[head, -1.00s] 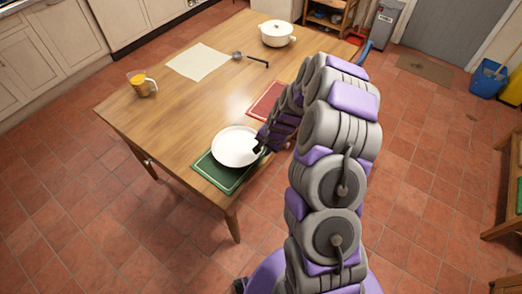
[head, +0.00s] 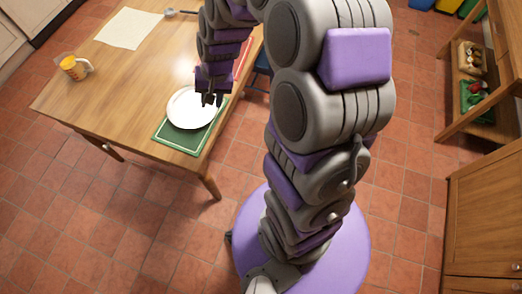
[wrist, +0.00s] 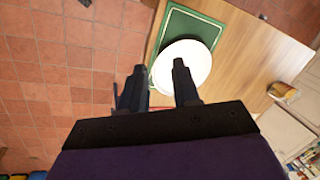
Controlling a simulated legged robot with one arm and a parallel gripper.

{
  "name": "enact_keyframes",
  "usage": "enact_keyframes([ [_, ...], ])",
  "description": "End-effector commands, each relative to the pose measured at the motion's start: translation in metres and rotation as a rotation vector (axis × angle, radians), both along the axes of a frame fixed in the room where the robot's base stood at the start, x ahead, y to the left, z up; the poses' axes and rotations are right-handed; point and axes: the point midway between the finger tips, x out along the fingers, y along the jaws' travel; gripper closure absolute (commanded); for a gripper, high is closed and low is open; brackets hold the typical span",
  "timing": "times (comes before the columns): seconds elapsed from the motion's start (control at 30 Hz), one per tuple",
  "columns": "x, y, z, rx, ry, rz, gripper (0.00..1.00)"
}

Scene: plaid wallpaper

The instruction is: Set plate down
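A white round plate (head: 193,107) lies flat on the green placemat (head: 181,139) at the table's near right corner. My gripper (head: 208,99) is over the plate's right part in the head view. In the wrist view, the two fingers of my gripper (wrist: 154,85) are spread apart with nothing between them. One finger overlaps the plate (wrist: 193,52) in the picture and the other is off to its left, over floor. The plate rests on the green placemat (wrist: 173,30) there too. The arm hides part of the table behind the gripper.
A red placemat (head: 243,57) is partly hidden behind my arm. Wooden shelves (head: 450,115) stand at the right.

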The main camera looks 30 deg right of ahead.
Motion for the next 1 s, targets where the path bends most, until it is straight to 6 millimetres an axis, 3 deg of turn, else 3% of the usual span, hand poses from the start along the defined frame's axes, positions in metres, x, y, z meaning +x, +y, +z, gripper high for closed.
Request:
enact_keyframes([
  [0.1, -0.038, 0.012, 0.032, -0.033, 0.018, 0.104, 0.69],
  [0.3, -0.107, 0.021, 0.07, -0.093, 0.065, 0.254, 0.69],
  [0.5, -0.182, 0.02, 0.098, -0.153, 0.124, 0.373, 0.69],
  [0.7, -0.243, 0.014, 0.112, -0.195, 0.175, 0.447, 0.69],
  [0.83, -0.265, 0.011, 0.115, -0.206, 0.198, 0.469, 0.69],
  [1.0, -0.273, 0.01, 0.116, -0.21, 0.204, 0.478, 0.69],
])
